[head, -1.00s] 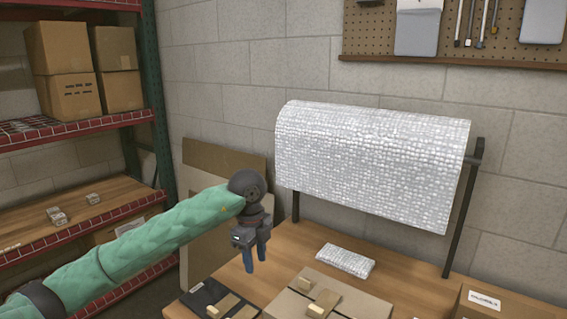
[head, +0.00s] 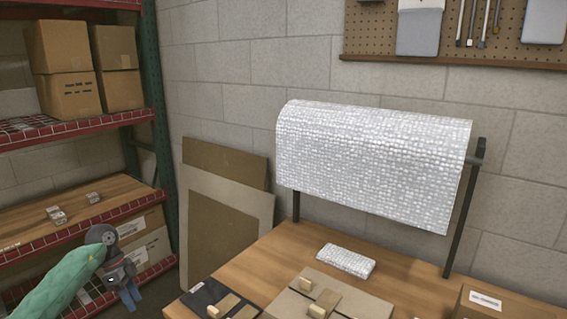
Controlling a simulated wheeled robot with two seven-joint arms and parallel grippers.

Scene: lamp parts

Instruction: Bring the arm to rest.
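My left gripper (head: 130,297) is at the lower left in the head view, hanging with its blue fingers pointing down. It is off the left side of the wooden table (head: 262,262), in front of the red shelf rack, and nothing shows between its fingers. The fingers are small and close together, so I cannot tell whether they are open or shut. My green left arm comes in from the lower left corner. My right gripper is not in view.
A roll of silvery bubble wrap (head: 375,160) hangs on a black stand on the table. A folded wrap pad (head: 346,261), flat cardboard (head: 325,296) and a dark flat package (head: 212,299) lie on it. Cardboard sheets (head: 225,215) lean on the wall.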

